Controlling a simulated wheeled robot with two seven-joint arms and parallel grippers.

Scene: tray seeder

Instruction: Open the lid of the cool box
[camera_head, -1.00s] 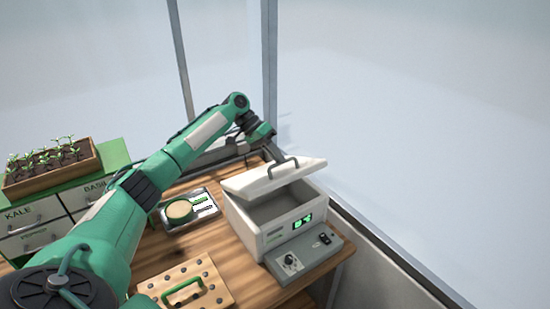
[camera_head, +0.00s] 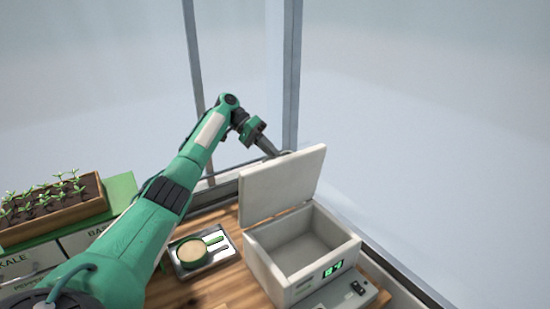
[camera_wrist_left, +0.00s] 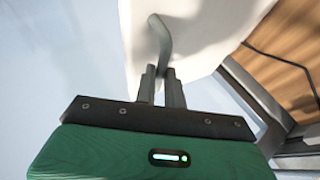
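The white cool box (camera_head: 262,262) stands on the wooden table with its lid (camera_head: 284,185) raised steeply, near upright. Its inside is in view and looks empty. My left gripper (camera_head: 272,149) is at the lid's upper edge, on its far side. In the left wrist view, the fingers of my left gripper (camera_wrist_left: 162,88) are close together around the grey lid handle (camera_wrist_left: 162,40), with the white lid behind. Most of the handle is hidden by the lid in the head view. My right gripper is in neither view.
A metal tray (camera_head: 228,244) with a green-rimmed round dish (camera_head: 192,252) lies left of the box. A seedling planter (camera_head: 50,215) stands on drawers at the left. Window posts (camera_head: 290,75) rise behind. A control panel with a lit display sits at the box's front.

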